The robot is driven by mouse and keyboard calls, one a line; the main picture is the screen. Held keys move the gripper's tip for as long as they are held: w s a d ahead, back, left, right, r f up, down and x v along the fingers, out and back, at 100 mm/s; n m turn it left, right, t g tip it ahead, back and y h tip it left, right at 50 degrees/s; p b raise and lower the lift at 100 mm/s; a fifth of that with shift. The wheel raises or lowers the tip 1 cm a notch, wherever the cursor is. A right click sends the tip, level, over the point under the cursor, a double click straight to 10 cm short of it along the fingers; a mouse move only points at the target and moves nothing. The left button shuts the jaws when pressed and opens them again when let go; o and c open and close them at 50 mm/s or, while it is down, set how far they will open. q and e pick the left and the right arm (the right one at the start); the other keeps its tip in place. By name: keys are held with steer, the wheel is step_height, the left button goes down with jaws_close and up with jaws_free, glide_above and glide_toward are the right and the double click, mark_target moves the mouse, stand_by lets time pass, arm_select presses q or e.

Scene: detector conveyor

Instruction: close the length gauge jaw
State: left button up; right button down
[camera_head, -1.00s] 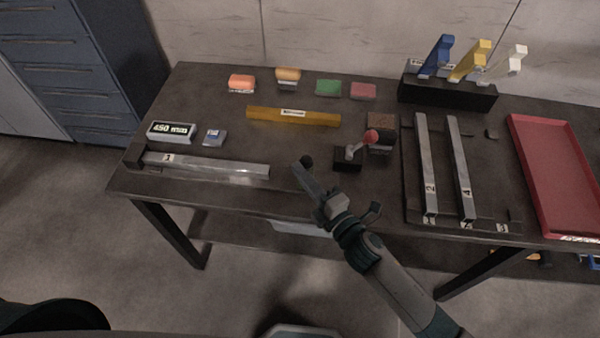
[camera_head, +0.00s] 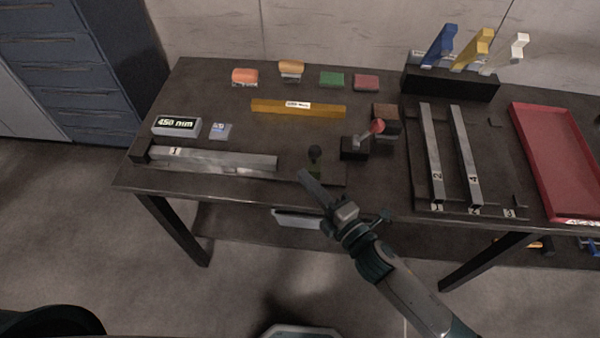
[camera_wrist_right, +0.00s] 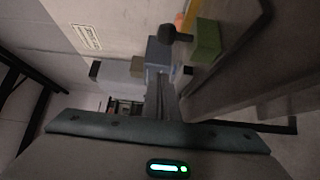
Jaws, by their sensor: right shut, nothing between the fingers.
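The length gauge lies along the table's front left, with a display (camera_head: 177,126) reading 450 mm behind it. A metal bar (camera_head: 225,161) with a number label lies in the gauge against the dark end stop (camera_head: 140,150) at its left. The knob also shows in the wrist view (camera_wrist_right: 168,33). My right gripper (camera_head: 304,174) is shut and empty, just in front of the jaw; contact cannot be told. My left gripper is out of view.
A red-knobbed lever (camera_head: 376,127) on a black base stands right of the jaw. A yellow bar (camera_head: 297,108) lies behind. A rack (camera_head: 466,207) with two metal bars and a red tray (camera_head: 556,165) are at the right. Coloured blocks line the back.

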steer(key=b+v, duration=0.1)
steer(key=v, duration=0.4)
steer(key=shift+s+a, duration=0.1)
stand_by(0.6)
